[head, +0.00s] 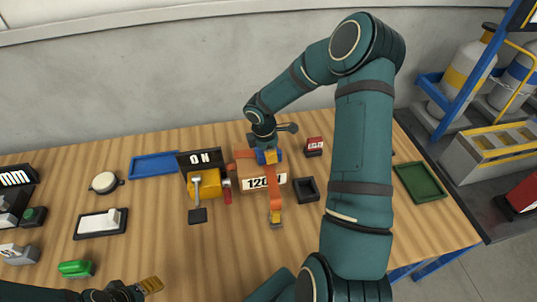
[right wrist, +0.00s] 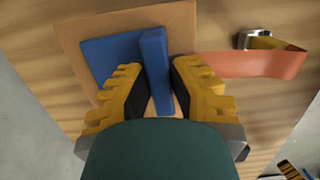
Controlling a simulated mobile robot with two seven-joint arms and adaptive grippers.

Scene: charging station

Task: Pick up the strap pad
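The strap pad (right wrist: 112,58) is a flat blue piece with an upright blue fin (right wrist: 155,62), lying on a tan box (right wrist: 75,25). In the head view the blue pad (head: 269,157) sits on top of the box labelled "120" (head: 262,182), partly hidden by my right gripper (head: 265,150). In the right wrist view the yellow fingers of my right gripper (right wrist: 156,70) stand on either side of the fin. They are apart, with narrow gaps to the fin. My left gripper (head: 149,286) is low at the lower left, away from the pad; its opening is unclear.
Orange straps (head: 275,205) hang by the box. An "ON" lever unit (head: 203,184) stands close on its left, a small black tray (head: 307,190) on its right. A blue tray (head: 155,164) and a green tray (head: 419,181) lie farther out. The front middle wood is clear.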

